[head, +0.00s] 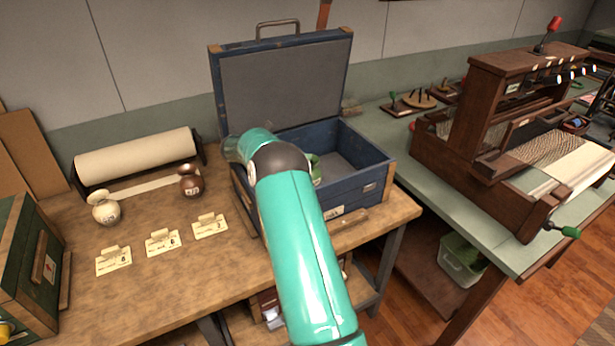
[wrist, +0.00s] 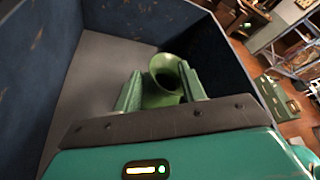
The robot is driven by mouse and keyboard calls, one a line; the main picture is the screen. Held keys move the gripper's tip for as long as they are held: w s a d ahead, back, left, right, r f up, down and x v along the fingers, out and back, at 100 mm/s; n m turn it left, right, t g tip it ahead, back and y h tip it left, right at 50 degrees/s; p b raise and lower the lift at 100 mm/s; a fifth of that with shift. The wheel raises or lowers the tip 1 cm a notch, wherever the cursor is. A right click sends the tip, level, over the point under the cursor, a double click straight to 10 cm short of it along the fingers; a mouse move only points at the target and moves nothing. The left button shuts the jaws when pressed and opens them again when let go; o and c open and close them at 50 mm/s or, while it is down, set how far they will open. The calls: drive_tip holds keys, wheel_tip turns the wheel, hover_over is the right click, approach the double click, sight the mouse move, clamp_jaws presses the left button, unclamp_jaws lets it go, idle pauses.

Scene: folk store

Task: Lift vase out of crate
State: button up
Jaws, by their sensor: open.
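A green vase (wrist: 163,82) with a flared mouth stands in the blue crate (wrist: 207,47), seen from above in the wrist view. In the head view only a green sliver of the vase (head: 316,168) shows beside my arm. The crate (head: 357,185) has its lid raised at the back. My gripper (wrist: 160,88) is open, with one finger on each side of the vase. I cannot tell whether the fingers touch it. In the head view my arm hides the gripper.
A cream vase (head: 105,207) and a brown vase (head: 190,180) stand on the wooden table (head: 185,265) to the left, near several label cards (head: 163,242). A paper roll (head: 137,155) lies behind them. A loom (head: 515,125) stands on the right-hand table.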

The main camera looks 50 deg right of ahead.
drive_tip(key=shift+x, duration=1.2)
drive_tip(key=shift+w, duration=0.1)
clamp_jaws()
drive_tip(key=shift+f, duration=0.1)
